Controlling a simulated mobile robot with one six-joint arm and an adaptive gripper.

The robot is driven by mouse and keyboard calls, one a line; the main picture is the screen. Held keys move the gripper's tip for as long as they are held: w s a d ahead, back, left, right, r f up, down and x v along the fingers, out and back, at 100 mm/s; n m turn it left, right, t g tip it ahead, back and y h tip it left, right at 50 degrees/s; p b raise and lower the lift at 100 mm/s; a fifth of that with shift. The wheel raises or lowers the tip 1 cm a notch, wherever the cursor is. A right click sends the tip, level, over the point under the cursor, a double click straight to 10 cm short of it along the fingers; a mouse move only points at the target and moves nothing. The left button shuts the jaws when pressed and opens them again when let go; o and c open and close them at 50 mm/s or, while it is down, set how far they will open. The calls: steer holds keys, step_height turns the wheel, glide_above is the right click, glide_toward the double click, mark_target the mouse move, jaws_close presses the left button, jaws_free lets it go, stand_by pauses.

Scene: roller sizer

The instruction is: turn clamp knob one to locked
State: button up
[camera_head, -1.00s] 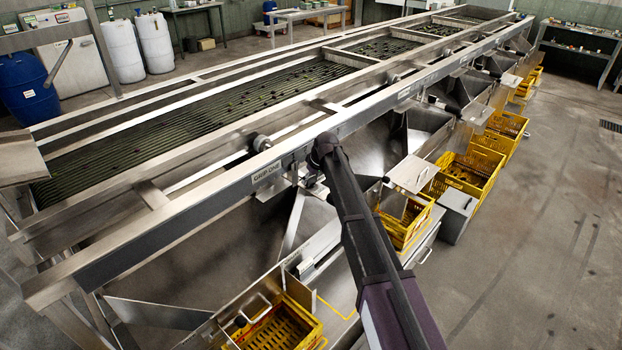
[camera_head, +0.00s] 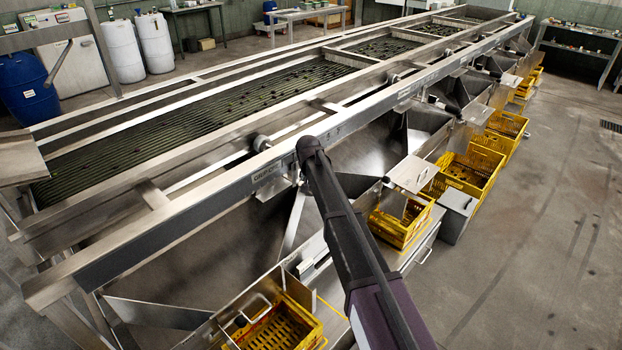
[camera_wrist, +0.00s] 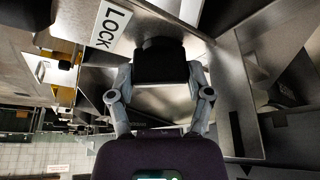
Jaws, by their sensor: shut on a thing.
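The black clamp knob (camera_wrist: 160,64) is in the upper middle of the wrist view, between the fingers of my gripper (camera_wrist: 160,77). My gripper is shut on it, one finger on either side. A white LOCK label (camera_wrist: 110,24) sits on the metal to the upper left of the knob. In the head view the knob is hidden behind my arm at the machine's long front rail (camera_head: 215,185). A GRIP ONE label (camera_head: 266,172) is on that rail, just left of my wrist. The knob's exact angle cannot be read.
Sloping steel chutes (camera_head: 215,255) lie below the rail, close around my gripper. Yellow crates (camera_head: 272,325) stand under the chutes, with another (camera_head: 400,222) right of my arm. The floor (camera_head: 540,230) at the right is clear.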

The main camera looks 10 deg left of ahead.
steer(key=m+h, duration=0.1)
steer(key=m, duration=0.2)
steer(key=shift+m, duration=0.4)
steer(key=shift+m+g+h, duration=0.4)
steer(key=shift+m+h, duration=0.4)
steer(key=shift+m, duration=1)
steer(key=shift+s, duration=0.1)
steer(key=o, duration=1.1)
steer(key=shift+o, duration=0.2)
steer(key=shift+n, duration=0.4)
